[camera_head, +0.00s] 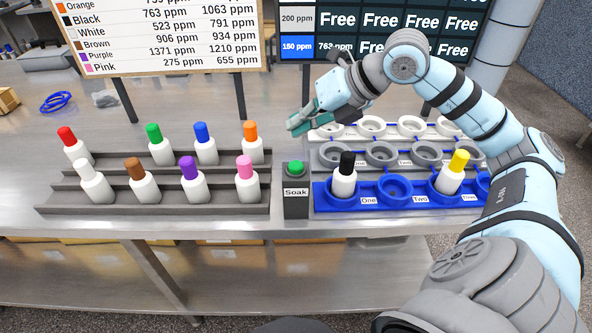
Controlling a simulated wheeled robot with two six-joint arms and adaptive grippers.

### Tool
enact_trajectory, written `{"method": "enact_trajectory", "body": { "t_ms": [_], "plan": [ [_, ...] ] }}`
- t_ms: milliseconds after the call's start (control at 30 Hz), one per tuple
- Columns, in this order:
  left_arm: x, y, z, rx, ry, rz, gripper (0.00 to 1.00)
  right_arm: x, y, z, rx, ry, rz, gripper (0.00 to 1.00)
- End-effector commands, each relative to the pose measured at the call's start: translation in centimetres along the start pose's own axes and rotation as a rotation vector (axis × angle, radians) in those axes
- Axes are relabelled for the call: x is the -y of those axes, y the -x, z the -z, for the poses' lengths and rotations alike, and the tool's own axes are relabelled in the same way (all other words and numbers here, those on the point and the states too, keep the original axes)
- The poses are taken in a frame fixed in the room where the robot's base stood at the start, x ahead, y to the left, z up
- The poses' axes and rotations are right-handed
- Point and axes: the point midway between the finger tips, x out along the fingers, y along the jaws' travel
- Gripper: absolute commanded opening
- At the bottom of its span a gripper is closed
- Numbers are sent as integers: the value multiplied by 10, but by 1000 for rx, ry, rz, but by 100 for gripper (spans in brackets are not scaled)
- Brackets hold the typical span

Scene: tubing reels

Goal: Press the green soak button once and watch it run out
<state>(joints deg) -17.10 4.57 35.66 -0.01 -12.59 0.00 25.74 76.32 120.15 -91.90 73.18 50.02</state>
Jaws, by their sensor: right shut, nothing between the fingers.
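The green soak button (295,168) sits on top of a small dark box labelled "Soak" (296,206). The box stands between the grey stepped rack and the blue tray. My right gripper (292,124) is shut and empty, with its fingers pointing left. In the picture it shows above and behind the button, apart from it. My right arm reaches in from the lower right and passes over the right part of the trays. My left gripper is not in view.
The grey rack (160,206) holds several white bottles with coloured caps. Grey and white trays behind look empty. Two boards stand at the back.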

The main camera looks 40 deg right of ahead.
Motion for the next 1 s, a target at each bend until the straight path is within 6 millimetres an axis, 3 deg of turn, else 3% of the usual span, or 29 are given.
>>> {"method": "enact_trajectory", "body": {
  "t_ms": [33, 333, 1000],
  "plan": [
    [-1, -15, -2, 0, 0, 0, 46, 8, -11, 8, 0, 0, 0, 0],
    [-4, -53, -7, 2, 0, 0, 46, 27, -39, 28, -1, 1, -1, 0],
    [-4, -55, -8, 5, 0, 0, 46, 29, -40, 29, -1, 1, -1, 0]
  ]
}}
